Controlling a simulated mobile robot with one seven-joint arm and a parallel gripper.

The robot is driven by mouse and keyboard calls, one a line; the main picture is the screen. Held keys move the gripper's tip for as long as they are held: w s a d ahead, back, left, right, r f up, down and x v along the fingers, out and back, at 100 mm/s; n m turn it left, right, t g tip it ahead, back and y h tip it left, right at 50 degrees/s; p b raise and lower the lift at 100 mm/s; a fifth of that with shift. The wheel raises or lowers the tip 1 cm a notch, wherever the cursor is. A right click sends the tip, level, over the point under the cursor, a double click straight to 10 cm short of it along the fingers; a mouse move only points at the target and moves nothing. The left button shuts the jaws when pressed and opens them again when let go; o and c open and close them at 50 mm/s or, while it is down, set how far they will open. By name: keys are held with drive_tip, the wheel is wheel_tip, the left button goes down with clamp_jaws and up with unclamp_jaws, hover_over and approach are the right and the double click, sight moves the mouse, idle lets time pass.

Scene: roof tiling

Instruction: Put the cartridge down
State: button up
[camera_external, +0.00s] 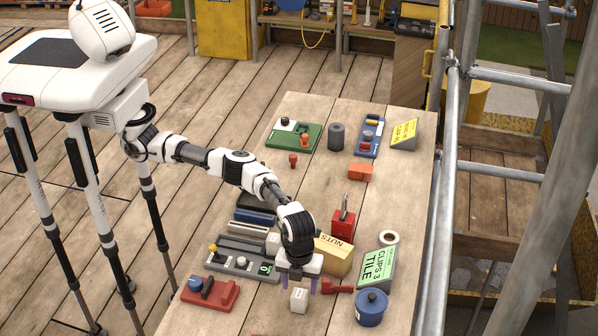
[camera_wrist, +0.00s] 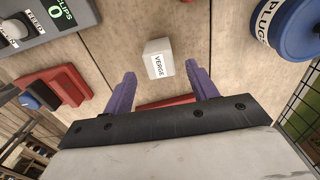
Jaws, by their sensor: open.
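The cartridge, a small pale block with a white label reading VERGE (camera_wrist: 158,58), stands on the wooden table just beyond my fingertips in the wrist view. In the external view the pale block (camera_external: 299,301) is near the table's front edge, below my gripper (camera_external: 298,283). My gripper also shows in the wrist view (camera_wrist: 160,72), with its two purple fingers spread to either side of the block and clear gaps between. It is open and holds nothing.
The grey CLIPS feeder (camera_external: 243,262) is behind left. A yellow NUTS box (camera_external: 334,257) and green TILE CLIPS sign (camera_external: 378,268) stand behind right.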

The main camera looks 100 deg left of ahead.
sight(299, 294)
wheel_tip(299, 294, up, 6)
drive_tip(key=shift+f, duration=0.2)
